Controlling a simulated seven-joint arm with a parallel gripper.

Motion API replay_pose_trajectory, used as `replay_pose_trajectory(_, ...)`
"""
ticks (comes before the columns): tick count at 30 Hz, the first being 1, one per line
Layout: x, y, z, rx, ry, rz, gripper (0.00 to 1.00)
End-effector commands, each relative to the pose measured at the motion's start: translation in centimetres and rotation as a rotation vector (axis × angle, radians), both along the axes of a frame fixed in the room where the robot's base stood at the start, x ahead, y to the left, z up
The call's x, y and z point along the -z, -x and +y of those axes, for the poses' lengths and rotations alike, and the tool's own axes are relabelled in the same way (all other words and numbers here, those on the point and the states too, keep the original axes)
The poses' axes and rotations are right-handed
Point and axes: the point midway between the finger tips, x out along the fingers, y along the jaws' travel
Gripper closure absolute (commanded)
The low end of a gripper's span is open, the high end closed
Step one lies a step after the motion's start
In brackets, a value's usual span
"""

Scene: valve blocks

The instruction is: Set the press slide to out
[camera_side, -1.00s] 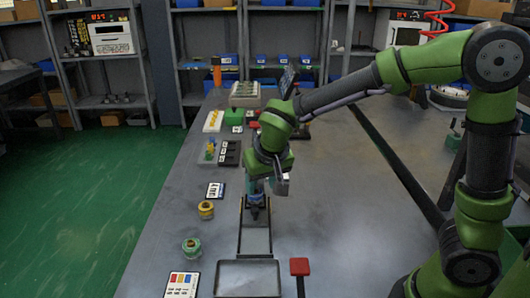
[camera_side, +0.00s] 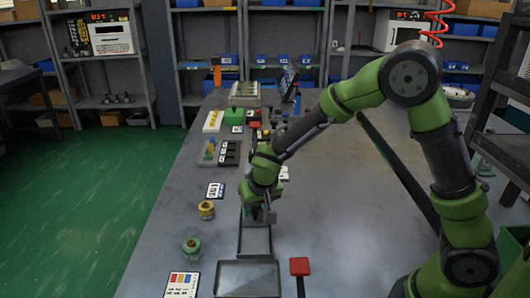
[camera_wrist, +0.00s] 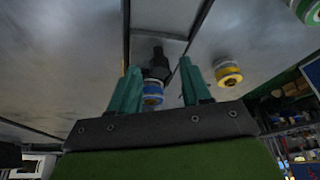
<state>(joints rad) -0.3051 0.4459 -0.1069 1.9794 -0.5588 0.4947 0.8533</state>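The press slide is a narrow grey track (camera_side: 255,242) running from a shallow grey tray (camera_side: 247,279) at the front toward my gripper (camera_side: 262,216). My gripper points down over the track's far end. In the wrist view, my gripper (camera_wrist: 160,66) has its two teal fingers apart. A dark handle (camera_wrist: 158,62) with a blue and white ring (camera_wrist: 152,93) stands between them, with a gap visible on each side. In the side view my gripper hides most of this handle.
A yellow knob (camera_side: 206,209) and a green knob (camera_side: 191,245) stand left of the track. A red-topped lever (camera_side: 299,267) stands right of the tray. Labelled cards (camera_side: 215,190) and several small blocks line the left edge. The table right of the track is mostly clear.

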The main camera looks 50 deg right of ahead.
Motion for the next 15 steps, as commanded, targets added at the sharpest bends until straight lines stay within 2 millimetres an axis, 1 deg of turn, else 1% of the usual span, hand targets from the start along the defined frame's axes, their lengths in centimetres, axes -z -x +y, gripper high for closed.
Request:
replay_pose_trajectory(1, -0.02, 0.00, 0.01, 0.000, 0.000, 0.000, 0.60)
replay_pose_trajectory(9, -0.03, 0.03, 0.02, 0.000, 0.000, 0.000, 1.00)
replay_pose_trajectory(15, -0.04, 0.03, 0.02, -0.001, 0.000, 0.000, 1.00)
